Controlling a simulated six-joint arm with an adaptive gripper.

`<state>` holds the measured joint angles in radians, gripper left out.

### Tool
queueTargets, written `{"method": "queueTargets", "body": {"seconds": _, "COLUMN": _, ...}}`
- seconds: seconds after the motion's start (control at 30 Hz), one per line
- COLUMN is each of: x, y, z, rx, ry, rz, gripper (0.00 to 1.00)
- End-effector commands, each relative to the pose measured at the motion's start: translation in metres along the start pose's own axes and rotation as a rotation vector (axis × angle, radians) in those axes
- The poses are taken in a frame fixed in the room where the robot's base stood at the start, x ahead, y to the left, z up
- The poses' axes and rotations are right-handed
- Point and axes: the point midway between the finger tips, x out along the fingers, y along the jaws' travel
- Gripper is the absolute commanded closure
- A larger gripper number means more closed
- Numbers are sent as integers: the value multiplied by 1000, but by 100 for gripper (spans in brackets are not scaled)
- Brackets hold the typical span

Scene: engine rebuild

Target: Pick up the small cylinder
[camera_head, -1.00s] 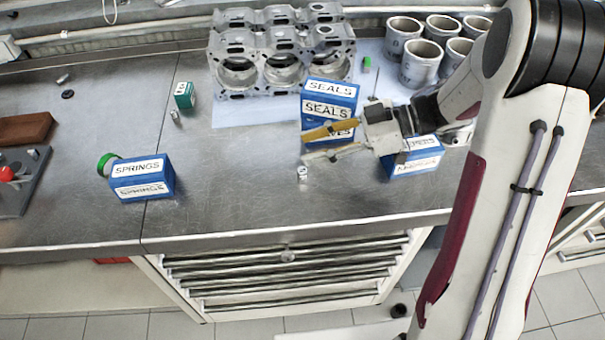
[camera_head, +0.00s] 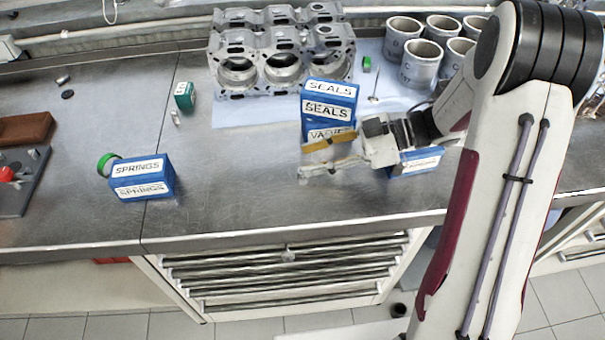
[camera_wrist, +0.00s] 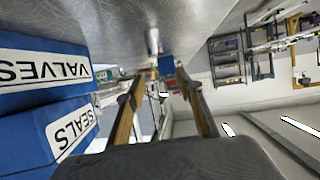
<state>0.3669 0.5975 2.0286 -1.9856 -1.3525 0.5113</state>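In the wrist view my gripper (camera_wrist: 160,82) also shows a clear gap. I cannot tell whether a finger touches the cylinder.
The SEALS box (camera_head: 329,101) sits on the VALVES box (camera_head: 318,128), close beside my gripper. Another blue box (camera_head: 420,162) is partly behind my wrist. A SPRINGS box (camera_head: 142,178) and another small cylinder (camera_head: 175,118) are left. The engine block (camera_head: 283,60) stands behind. The bench's middle is clear.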

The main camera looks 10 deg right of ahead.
Motion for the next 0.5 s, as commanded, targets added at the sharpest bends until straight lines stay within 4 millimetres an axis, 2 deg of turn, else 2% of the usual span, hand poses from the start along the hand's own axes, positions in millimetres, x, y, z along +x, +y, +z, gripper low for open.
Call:
{"method": "queueTargets", "body": {"seconds": 0.33, "x": 0, "y": 0, "z": 1, "rx": 0, "ry": 0, "rz": 0, "gripper": 63}}
{"method": "queueTargets", "body": {"seconds": 0.5, "x": 4, "y": 0, "z": 10, "rx": 0, "ry": 0, "rz": 0, "gripper": 63}}
